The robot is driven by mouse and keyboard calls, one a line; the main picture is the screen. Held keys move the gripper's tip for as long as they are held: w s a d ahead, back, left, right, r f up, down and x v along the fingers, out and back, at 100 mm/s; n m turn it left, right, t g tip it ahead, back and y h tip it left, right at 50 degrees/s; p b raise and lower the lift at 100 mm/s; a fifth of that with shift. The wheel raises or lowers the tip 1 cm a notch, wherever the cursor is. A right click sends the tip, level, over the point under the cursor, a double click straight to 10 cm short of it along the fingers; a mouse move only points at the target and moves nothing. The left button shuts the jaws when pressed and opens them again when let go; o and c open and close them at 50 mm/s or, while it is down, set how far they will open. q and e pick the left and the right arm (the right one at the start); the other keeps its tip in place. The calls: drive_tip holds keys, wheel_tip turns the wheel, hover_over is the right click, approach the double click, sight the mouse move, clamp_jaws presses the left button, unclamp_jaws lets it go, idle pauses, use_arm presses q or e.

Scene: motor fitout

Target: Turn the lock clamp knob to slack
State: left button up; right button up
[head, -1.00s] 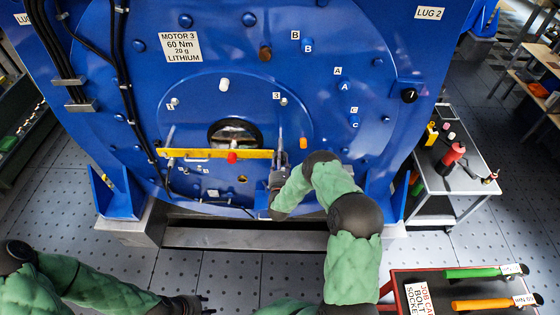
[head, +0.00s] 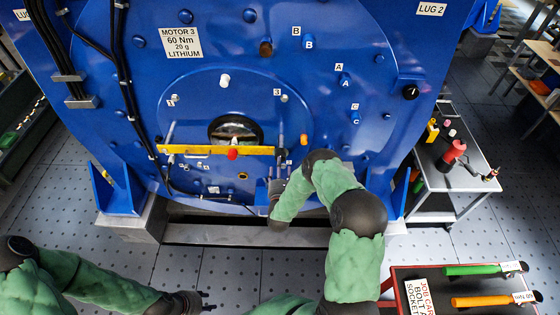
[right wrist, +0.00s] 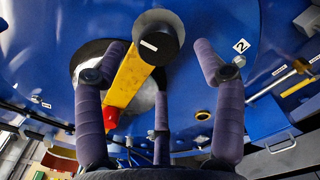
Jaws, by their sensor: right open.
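A black round knob (right wrist: 157,38) with a small white label sits at the end of a yellow bar (right wrist: 133,76) in the right wrist view. I take it for the clamp knob; its turn position cannot be read. In the head view the yellow bar (head: 200,150) crosses the blue motor face, with a red knob (head: 232,154) on it. My right gripper (head: 278,180) is just below the bar's right end. In the right wrist view its fingers (right wrist: 160,60) are spread around the knob's line, holding nothing. My left gripper (head: 207,300) is empty, fingertips apart, low in front of the motor.
The blue motor housing (head: 350,40) fills the back. A grey cart (head: 470,175) with a red item stands right. A tool tray (head: 425,275) with green- and orange-handled tools is at the lower right. Open floor (head: 225,270) lies in front of the motor.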

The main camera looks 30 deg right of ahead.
drive_tip(key=v, duration=0.6)
drive_tip(key=shift+s+a, duration=0.25)
drive_tip(key=s+a+f+m+g+y+b, duration=0.2)
drive_tip(key=a+f+m+g+y+b, duration=0.15)
drive_tip(key=a+f+m, duration=0.35)
drive_tip(key=s+a+f+m+g+y+b, duration=0.2)
drive_tip(key=a+f+m+g+y+b, duration=0.25)
drive_tip(key=f, duration=0.55)
drive_tip(key=s+a+f+m+g+y+b, duration=0.2)
drive_tip(key=s+a+m, duration=0.3)
drive_tip(key=s, duration=0.5)
drive_tip(key=s+a+f+m+g+y+b, duration=0.2)
drive_tip(key=s+a+m+g, duration=0.3)
drive_tip(key=s+m, duration=0.5)
drive_tip(key=shift+a+f+y+b, duration=0.4)
drive_tip(key=shift+y+b, duration=0.2)
drive_tip(key=shift+b, duration=0.25)
